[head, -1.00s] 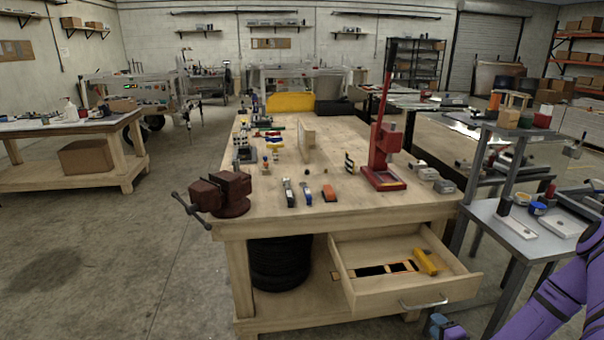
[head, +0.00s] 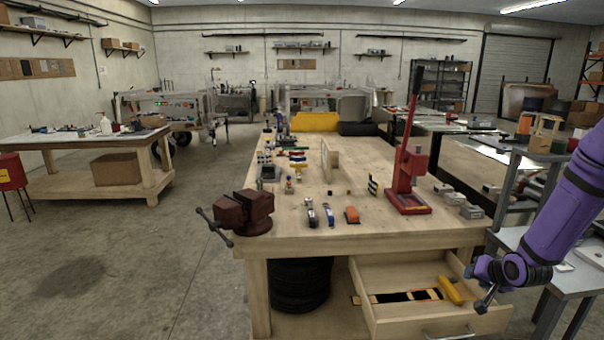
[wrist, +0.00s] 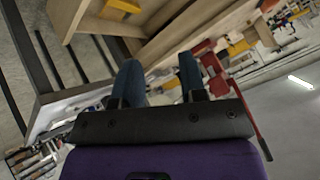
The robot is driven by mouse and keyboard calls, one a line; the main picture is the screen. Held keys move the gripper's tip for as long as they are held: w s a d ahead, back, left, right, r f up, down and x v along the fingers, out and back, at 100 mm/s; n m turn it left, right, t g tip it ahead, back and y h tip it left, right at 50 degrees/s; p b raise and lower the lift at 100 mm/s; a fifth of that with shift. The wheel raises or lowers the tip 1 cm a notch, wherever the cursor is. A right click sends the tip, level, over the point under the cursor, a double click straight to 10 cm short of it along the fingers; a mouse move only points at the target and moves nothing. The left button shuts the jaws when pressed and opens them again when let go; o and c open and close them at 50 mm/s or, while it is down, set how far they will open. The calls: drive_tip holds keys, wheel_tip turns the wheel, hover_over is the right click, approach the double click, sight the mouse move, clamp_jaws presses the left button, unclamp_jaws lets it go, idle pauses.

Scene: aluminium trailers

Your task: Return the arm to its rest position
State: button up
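My purple arm (head: 565,215) reaches in from the right of the head view, bent downward. My gripper (head: 476,289) hangs near the right side of the open drawer (head: 385,325), in front of the workbench. In the wrist view my gripper (wrist: 159,63) shows its two blue fingers apart, with nothing held between them. A yellow object (head: 450,290) lies in the drawer, left of the gripper in the head view.
The wooden workbench (head: 290,222) carries a dark red vise (head: 240,212), a red press (head: 410,185) and several small tools. A grey metal shelf unit (head: 508,205) stands close behind my arm on the right. Floor (head: 120,260) to the left is clear.

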drive_tip(key=s+a+r+n+g+h, duration=0.1)
drive_tip(key=s+a+r, duration=0.25)
drive_tip(key=r, duration=0.45)
drive_tip(key=s+a+r+n+h, duration=0.15)
drive_tip(key=s+r, duration=0.25)
drive_tip(key=r, duration=0.4)
drive_tip(key=s+a+r+n+g, duration=0.1)
drive_tip(key=s+a+r, duration=0.25)
drive_tip(key=r, duration=0.55)
drive_tip(key=s+a+r, duration=0.3)
drive_tip(key=s, duration=0.4)
drive_tip(key=s+a+r+n+g+y, duration=0.1)
drive_tip(key=s+a+r, duration=0.1)
drive_tip(key=s, duration=0.5)
drive_tip(key=s+a+r+n+y, duration=0.1)
drive_tip(key=s+a+r, duration=0.2)
drive_tip(key=s, duration=0.4)
drive_tip(key=shift+s+a+r+g, duration=0.3)
drive_tip(key=shift+s+a, duration=0.1)
